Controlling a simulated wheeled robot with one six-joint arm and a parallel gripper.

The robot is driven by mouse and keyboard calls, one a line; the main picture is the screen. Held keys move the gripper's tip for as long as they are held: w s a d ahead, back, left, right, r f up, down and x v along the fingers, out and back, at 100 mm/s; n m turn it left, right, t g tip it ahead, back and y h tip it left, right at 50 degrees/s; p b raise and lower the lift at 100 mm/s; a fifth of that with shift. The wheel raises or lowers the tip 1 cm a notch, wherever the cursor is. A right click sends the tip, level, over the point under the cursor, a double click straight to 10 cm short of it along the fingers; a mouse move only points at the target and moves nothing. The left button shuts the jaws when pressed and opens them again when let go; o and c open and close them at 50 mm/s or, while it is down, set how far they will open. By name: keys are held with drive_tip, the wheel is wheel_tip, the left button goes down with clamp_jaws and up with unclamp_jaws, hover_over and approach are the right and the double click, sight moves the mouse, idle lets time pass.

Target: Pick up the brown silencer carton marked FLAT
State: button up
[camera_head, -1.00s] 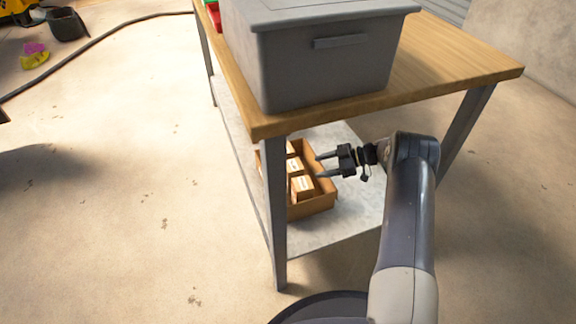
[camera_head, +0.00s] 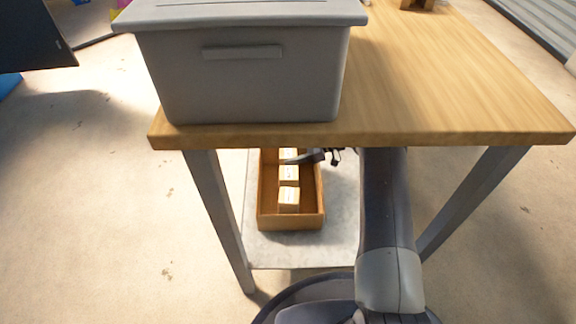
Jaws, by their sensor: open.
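Several small light-brown cartons stand in a row in an open brown tray (camera_head: 291,222) on the table's lower shelf. The nearest carton (camera_head: 288,197) is clear to see, another carton (camera_head: 288,174) is behind it, and a further carton (camera_head: 288,155) is partly hidden by the tabletop edge. Their dark marks are too small to read, so I cannot tell which says FLAT. My gripper (camera_head: 292,160) reaches under the tabletop, over the tray near the farther cartons. It is open and partly hidden, with nothing seen between its fingers.
A grey lidded bin (camera_head: 245,85) stands on the wooden tabletop (camera_head: 450,90) just above the shelf. The table legs (camera_head: 218,215) frame the opening on both sides. The grey shelf (camera_head: 300,250) is bare in front of the tray.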

sight(283, 155)
drive_tip(key=b+x, duration=0.1)
drive_tip(key=x, duration=0.2)
drive_tip(key=shift+a+f, duration=0.1)
drive_tip(key=shift+a, duration=0.2)
drive_tip(key=shift+c, duration=0.4)
drive_tip(key=c, duration=0.6)
